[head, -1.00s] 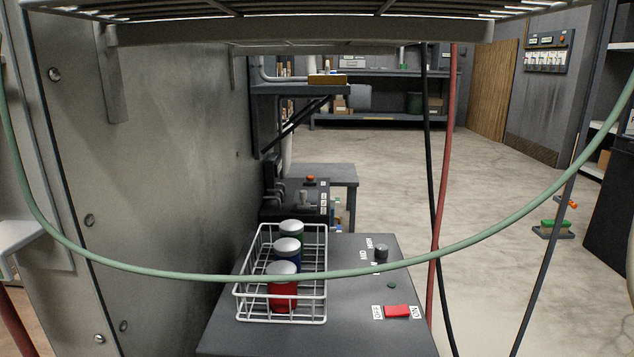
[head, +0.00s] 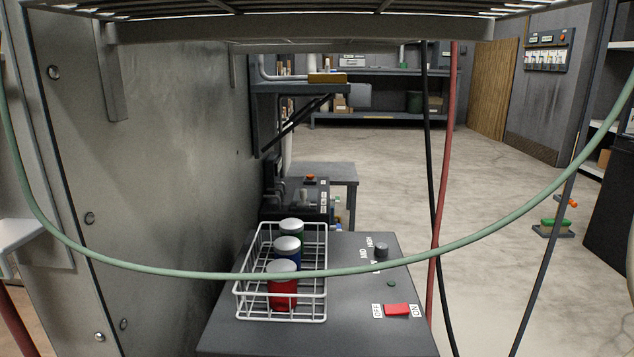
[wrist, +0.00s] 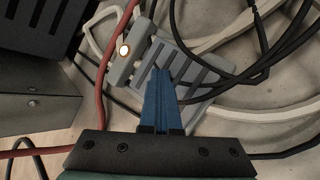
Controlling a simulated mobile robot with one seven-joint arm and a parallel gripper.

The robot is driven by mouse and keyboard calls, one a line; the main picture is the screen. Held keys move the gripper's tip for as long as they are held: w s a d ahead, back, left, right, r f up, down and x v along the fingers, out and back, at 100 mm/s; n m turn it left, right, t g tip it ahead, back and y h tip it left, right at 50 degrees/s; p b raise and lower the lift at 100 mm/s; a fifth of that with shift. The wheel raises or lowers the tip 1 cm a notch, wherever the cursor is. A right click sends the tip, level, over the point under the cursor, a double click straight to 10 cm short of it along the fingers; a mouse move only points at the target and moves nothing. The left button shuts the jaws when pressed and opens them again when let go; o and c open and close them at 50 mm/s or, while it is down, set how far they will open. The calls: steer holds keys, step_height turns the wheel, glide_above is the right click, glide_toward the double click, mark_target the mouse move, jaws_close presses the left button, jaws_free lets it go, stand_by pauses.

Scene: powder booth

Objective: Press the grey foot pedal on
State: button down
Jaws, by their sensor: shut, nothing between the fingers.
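The grey foot pedal (wrist: 203,75) shows in the wrist view, with dark slots across its plate. A round lamp (wrist: 124,50) glows white-orange on the grey part at its left end. My gripper (wrist: 161,71) has its blue fingers shut and empty. Their tips overlap the pedal plate in the picture; I cannot tell whether they touch it. The fingers hide part of the pedal. Neither the pedal nor my gripper shows in the head view.
Black cables (wrist: 262,68), pale hoses (wrist: 225,35) and a red hose (wrist: 103,75) lie around the pedal. A dark grey box (wrist: 35,104) stands at left. In the head view, a green hose (head: 450,247) hangs across before a bench (head: 350,335) with a wire basket (head: 290,318).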

steer(key=shift+f, duration=0.45)
steer(key=shift+s, duration=0.1)
steer(key=shift+d+r+p, duration=0.1)
steer(key=shift+r+p, duration=0.1)
steer(key=shift+p, duration=0.2)
steer(key=shift+s, duration=0.1)
steer(key=shift+r+p, duration=0.55)
steer(key=shift+r, duration=0.05)
step_height(320, 180, up, 5)
steer(key=p, duration=0.5)
steer(key=shift+r, duration=0.15)
